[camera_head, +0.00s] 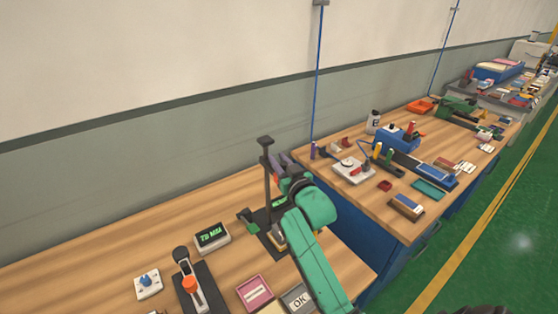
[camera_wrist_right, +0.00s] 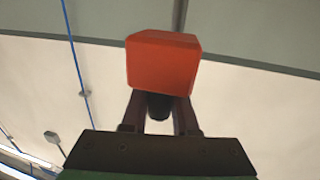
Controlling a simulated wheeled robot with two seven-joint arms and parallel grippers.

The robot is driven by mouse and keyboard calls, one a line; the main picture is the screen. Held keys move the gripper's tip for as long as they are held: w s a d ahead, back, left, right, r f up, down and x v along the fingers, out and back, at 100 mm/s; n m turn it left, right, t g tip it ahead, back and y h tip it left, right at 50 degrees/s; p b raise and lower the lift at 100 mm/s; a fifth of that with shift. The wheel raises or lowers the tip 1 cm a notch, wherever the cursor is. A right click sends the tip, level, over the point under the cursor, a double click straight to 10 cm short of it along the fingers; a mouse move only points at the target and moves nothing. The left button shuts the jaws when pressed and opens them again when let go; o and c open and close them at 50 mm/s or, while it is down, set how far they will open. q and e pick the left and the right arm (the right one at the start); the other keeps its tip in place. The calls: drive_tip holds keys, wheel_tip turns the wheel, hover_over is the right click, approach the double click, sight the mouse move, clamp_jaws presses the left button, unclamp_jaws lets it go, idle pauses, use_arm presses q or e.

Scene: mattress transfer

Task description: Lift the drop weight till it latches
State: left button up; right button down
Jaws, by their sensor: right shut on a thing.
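The drop tester has a dark upright post (camera_head: 267,180) with a dark cap on top, standing on a dark base on the wooden bench. My right gripper (camera_head: 280,166), on its green arm, is beside the post partway up. In the right wrist view, the red drop weight (camera_wrist_right: 162,62) is just beyond my right gripper (camera_wrist_right: 158,108). The fingers are shut on a dark part at the weight's near side. A latch cannot be made out. My left gripper is out of view.
A pink tray (camera_head: 254,292) and an OK plate (camera_head: 298,298) lie at the front. A second cluttered bench (camera_head: 345,200) is at right.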

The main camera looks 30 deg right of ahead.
drive_tip(key=shift+r, duration=0.7)
drive_tip(key=c, duration=0.8)
unclamp_jaws()
drive_tip(key=shift+o, duration=0.6)
drive_tip(key=shift+f, duration=0.2)
drive_tip(key=shift+f, duration=0.1)
drive_tip(key=shift+s+f, duration=0.1)
drive_tip(key=shift+s, duration=0.15)
drive_tip(key=s+b, duration=0.3)
drive_tip(key=s, duration=1.1)
drive_tip(key=shift+a, duration=0.4)
